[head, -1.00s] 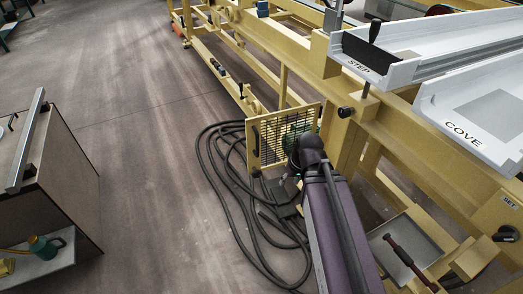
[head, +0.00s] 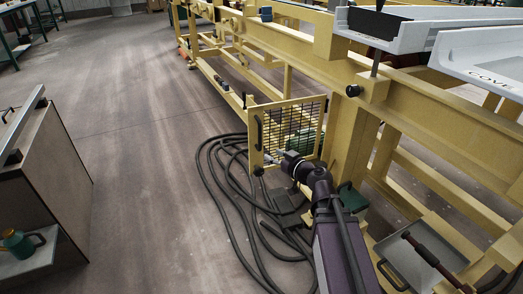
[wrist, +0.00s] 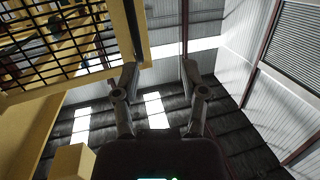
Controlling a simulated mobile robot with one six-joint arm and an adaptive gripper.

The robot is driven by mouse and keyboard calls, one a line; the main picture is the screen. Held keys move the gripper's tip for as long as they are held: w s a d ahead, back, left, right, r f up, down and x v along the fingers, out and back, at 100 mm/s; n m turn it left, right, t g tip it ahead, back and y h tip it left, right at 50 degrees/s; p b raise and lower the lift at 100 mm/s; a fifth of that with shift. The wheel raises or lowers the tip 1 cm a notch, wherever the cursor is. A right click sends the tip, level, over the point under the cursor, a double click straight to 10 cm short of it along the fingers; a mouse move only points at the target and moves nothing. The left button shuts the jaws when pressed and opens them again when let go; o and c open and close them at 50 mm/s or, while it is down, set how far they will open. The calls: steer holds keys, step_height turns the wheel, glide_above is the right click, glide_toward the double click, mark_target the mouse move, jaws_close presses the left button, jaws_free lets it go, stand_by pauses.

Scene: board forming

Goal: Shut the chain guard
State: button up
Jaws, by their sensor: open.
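The chain guard is a yellow frame with black mesh (head: 290,122). In the head view it stands swung out from the yellow machine frame, joined near the post on its right. Its black handle (head: 258,133) is on the left, outer edge. In the wrist view the guard's mesh (wrist: 60,40) and yellow edge fill the upper left, with a dark bar, likely the handle (wrist: 133,25), beside the left finger. My gripper (wrist: 160,70) is open and empty, just below this bar. Whether a finger touches it I cannot tell. In the head view my wrist is low, in front of the guard.
Black hoses (head: 215,190) lie coiled on the floor left of the guard. A brown cabinet (head: 50,200) stands at left.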

steer(key=shift+w+d+f+m+t+h+b, duration=0.1)
steer(key=shift+w+d+m+t+h+b, duration=0.05)
steer(key=shift+d+t+b, duration=0.25)
steer(key=shift+w+d+f+m+t+h+b, duration=0.15)
steer(key=shift+d+m+t+b, duration=0.1)
steer(key=shift+d+t, duration=0.2)
steer(key=shift+w+d+f+m+t+h+b, duration=0.1)
steer(key=shift+d+t+b, duration=0.25)
steer(key=shift+t, duration=0.1)
steer(key=shift+w, duration=0.1)
